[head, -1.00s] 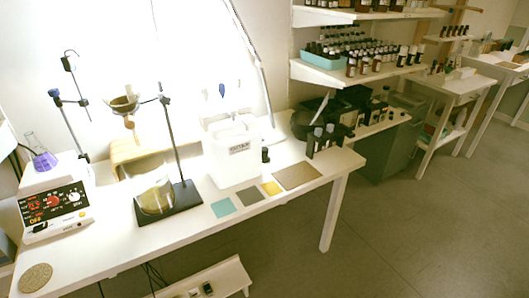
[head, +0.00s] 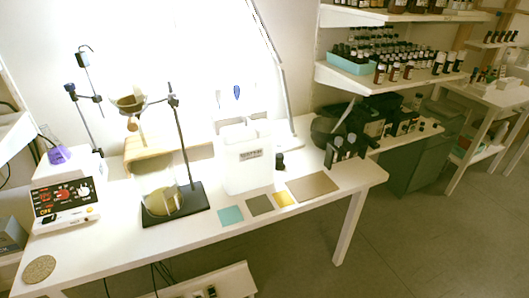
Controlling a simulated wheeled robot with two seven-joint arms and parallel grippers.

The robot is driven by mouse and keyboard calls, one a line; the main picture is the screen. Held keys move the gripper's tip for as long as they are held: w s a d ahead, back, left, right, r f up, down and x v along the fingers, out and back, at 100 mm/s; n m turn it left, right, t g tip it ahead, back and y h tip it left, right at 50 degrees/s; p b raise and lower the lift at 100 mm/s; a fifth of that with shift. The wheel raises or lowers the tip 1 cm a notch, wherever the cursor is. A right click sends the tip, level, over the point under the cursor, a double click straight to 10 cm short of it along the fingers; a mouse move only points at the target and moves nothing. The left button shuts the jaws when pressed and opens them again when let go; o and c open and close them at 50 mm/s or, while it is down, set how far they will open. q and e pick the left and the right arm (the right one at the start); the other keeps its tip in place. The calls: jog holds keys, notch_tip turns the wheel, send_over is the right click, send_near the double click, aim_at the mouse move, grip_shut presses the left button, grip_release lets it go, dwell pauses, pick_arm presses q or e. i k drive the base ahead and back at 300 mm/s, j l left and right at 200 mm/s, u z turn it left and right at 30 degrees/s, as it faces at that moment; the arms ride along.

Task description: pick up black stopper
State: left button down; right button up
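A small black object (head: 280,161), which may be the black stopper, stands on the white table (head: 110,243) just right of the white jug (head: 248,165). It is too small to make out clearly. Several dark upright pieces (head: 345,150) stand close together near the table's right end; I cannot tell whether they are bottles or stoppers. Neither of my grippers is in view.
Grey floor (head: 430,240) is clear at right.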

aim_at(279, 156)
jog(key=i+l+u, duration=0.25)
jog(key=l+u, duration=0.15)
jog(key=i+l+u, duration=0.2)
jog(key=l+u, duration=0.2)
jog(key=l, duration=0.25)
jog(key=l+u, duration=0.4)
jog(key=l, duration=0.2)
jog(key=i+l+u, duration=0.1)
jog(key=l+u, duration=0.3)
jog(key=l, duration=0.25)
